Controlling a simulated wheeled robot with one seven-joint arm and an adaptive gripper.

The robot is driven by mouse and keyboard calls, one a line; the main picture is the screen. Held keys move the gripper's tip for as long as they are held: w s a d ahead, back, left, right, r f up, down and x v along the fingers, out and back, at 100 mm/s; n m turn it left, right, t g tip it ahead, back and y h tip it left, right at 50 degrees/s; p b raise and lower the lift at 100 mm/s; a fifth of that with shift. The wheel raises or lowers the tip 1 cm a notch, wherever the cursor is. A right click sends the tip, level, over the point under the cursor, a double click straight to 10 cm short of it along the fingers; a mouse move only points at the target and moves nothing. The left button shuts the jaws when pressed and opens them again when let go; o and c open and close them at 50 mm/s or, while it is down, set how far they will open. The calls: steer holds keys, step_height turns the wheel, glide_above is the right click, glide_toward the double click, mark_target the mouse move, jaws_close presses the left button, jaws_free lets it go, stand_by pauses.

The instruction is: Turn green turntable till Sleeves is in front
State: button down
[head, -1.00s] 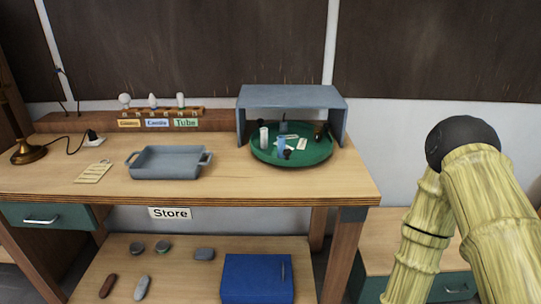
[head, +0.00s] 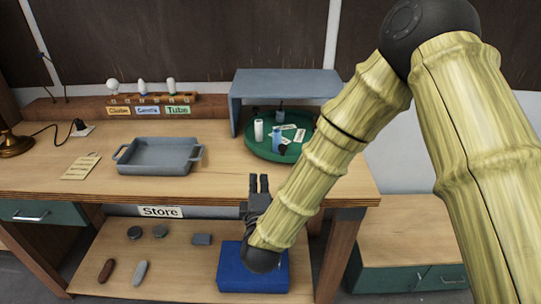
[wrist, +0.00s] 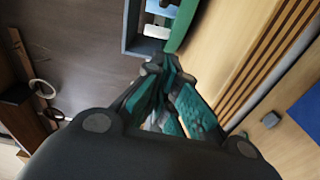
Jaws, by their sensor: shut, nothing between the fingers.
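The green turntable (head: 257,149) stands on the bench under a blue-grey open-front cover (head: 285,83). On it are a white cylinder (head: 258,130), a blue cylinder (head: 276,138), dark items and pale labels (head: 299,136); their writing is too small to read, so I cannot tell which is Sleeves. My arm hides the turntable's right side. My gripper (head: 259,178) is shut and empty, fingers pointing up the picture, before the bench's front edge and below the turntable in the head view. In the wrist view, the green rim (wrist: 181,25) shows just beyond the fingertips (wrist: 164,63).
A grey tray (head: 158,170) sits left of the turntable. A bulb rack (head: 150,99) with labels stands behind it. A paper tag (head: 80,168) and a brass lamp base (head: 14,145) are further left. Below, a shelf holds a blue box (head: 230,277) and small items.

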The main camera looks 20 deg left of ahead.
steer(key=p+x, duration=0.1)
steer(key=x, duration=0.4)
steer(key=p+x, duration=0.1)
steer(key=x, duration=0.5)
steer(key=shift+d+f+p, duration=0.25)
steer(key=shift+p, duration=0.1)
steer(key=shift+w+d+f+p, duration=0.1)
steer(key=shift+w+d+p, duration=0.1)
steer(key=shift+w+d, duration=0.25)
steer(key=shift+w+d+f+p, duration=0.1)
steer(key=shift+w+d+p, duration=0.15)
steer(key=shift+d, duration=0.45)
steer(key=shift+w+d, duration=0.3)
steer(key=shift+d, duration=0.2)
steer(key=shift+d, duration=0.15)
